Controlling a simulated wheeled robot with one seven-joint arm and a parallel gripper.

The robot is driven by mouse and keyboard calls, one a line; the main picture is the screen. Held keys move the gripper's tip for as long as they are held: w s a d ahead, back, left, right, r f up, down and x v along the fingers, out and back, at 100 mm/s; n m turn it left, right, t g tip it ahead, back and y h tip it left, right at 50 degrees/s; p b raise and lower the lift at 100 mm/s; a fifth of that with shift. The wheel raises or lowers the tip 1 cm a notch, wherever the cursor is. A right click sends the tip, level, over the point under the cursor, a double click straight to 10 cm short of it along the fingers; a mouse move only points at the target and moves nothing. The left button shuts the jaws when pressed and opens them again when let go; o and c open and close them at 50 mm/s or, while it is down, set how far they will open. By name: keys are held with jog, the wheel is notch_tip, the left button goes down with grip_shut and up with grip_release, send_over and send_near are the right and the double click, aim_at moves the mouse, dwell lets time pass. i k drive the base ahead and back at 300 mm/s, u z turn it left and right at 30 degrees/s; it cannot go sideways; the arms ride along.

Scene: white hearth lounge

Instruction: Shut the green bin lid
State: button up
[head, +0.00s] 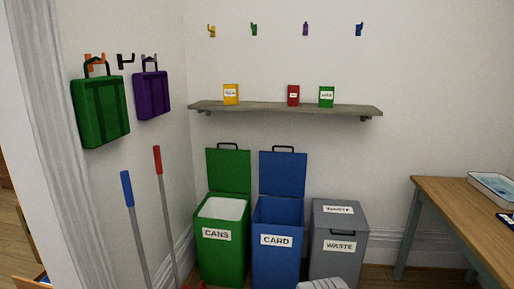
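The green bin (222,261) stands on the floor against the back wall and carries a "CANS" label. Its green lid (229,171) is open, standing upright at the back of the bin, with a dark handle on its top edge. A pale liner or inner surface shows inside the open top. The bin's lower edge is at or near the bottom of the picture.
Right of the green bin stand a blue "CARD" bin (277,262), lid also up, and a shut grey "WASTE" bin (340,266). A shelf (275,108) hangs above. Two long handles (165,210) stand at left. A wooden table (455,200) is at right.

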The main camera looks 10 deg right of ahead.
aim_at(228, 169)
jog(key=z, duration=0.6)
jog(key=i, duration=1.85)
jog(key=u, duration=1.05)
jog(key=i, duration=0.8)
jog(key=u, duration=0.95)
